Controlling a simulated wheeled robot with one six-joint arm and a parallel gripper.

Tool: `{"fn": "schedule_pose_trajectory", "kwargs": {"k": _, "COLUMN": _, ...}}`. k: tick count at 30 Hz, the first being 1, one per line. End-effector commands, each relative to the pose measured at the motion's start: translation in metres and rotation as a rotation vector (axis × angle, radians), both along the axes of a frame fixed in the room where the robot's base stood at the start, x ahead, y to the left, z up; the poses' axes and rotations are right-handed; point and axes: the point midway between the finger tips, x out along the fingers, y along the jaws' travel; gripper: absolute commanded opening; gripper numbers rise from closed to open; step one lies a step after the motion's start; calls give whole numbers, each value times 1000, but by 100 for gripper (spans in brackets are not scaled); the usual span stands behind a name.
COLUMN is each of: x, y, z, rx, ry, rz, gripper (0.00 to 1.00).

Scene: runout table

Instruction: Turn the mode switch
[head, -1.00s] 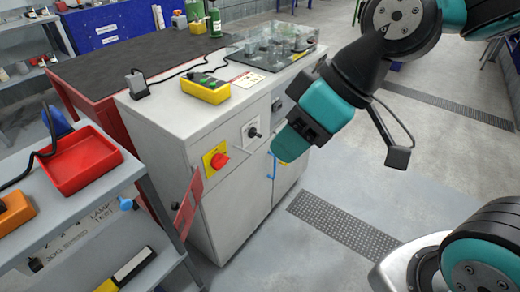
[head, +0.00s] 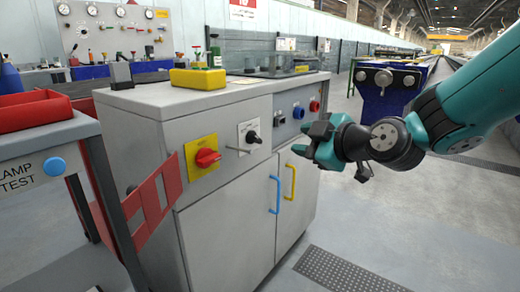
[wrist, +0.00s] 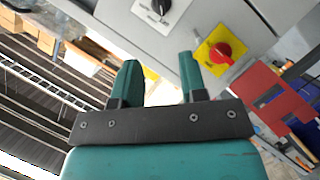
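A black rotary knob (head: 252,137) on a white plate is on the front of the grey cabinet (head: 228,125). It looks like the mode switch; its label is too small to read. A red rotary knob (head: 207,158) on a yellow plate sits to its left. My gripper (head: 308,142) is to the right of the black knob, apart from it, in front of the cabinet. In the wrist view my gripper (wrist: 159,62) has its two green fingers spread with nothing between them. There the black knob (wrist: 161,7) is partly cut off at the top edge, and the red knob (wrist: 220,52) is beyond the right finger.
A small metal lever (head: 240,150) sticks out near the black knob. Blue (head: 274,196) and yellow (head: 290,181) door handles are below. A red slotted panel (head: 152,205) stands out at the cabinet's left. A yellow button box (head: 198,78) lies on top. The floor at right is free.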

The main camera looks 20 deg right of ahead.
Motion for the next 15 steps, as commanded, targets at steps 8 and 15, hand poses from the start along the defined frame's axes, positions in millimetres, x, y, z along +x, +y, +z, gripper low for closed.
{"fn": "schedule_pose_trajectory", "kwargs": {"k": 8, "x": 52, "y": 21, "z": -17, "rx": 0, "ry": 3, "rz": 7, "gripper": 39}}
{"fn": "schedule_pose_trajectory", "kwargs": {"k": 15, "x": 101, "y": 39, "z": -32, "rx": 0, "ry": 3, "rz": 5, "gripper": 39}}
